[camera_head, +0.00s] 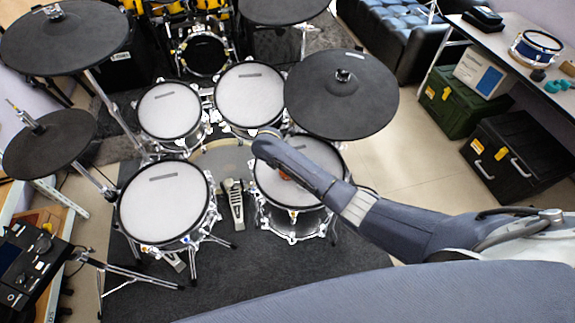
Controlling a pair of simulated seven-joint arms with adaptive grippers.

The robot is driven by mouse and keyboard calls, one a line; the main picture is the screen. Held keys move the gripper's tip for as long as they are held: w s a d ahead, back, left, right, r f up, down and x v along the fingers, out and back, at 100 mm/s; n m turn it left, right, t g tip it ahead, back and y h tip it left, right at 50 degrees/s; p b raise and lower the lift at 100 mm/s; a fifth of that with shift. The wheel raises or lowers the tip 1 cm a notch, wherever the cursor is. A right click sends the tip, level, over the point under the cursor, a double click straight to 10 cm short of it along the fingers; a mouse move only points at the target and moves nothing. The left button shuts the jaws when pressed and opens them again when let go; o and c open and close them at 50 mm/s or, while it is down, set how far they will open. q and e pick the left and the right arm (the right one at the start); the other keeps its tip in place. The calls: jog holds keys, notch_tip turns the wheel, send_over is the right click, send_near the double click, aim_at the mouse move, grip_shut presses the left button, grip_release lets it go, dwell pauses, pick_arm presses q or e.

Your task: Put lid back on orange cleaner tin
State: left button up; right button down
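My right gripper (272,153) reaches in from the right, over the white mesh pad (318,163) of the right-hand floor drum. Its fingers are seen from above and behind, so I cannot tell whether they are open or shut or hold anything. A small orange patch (285,174) shows just under the fingers, mostly hidden by them; it may be part of the orange cleaner tin. I cannot make out a lid. My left gripper is not in view.
Other mesh pads (164,202) and black cymbal pads (341,92) surround the gripper closely. A drum module (32,262) stands at lower left. A table (508,45) with a blue drum (536,48) and dark cases (516,153) are at right. Tiled floor (425,150) between is clear.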

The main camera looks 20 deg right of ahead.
jog(key=c, duration=0.8)
grip_release()
jog(key=shift+c, duration=0.2)
jog(key=shift+r, duration=0.1)
jog(key=shift+r, duration=3.4)
grip_shut()
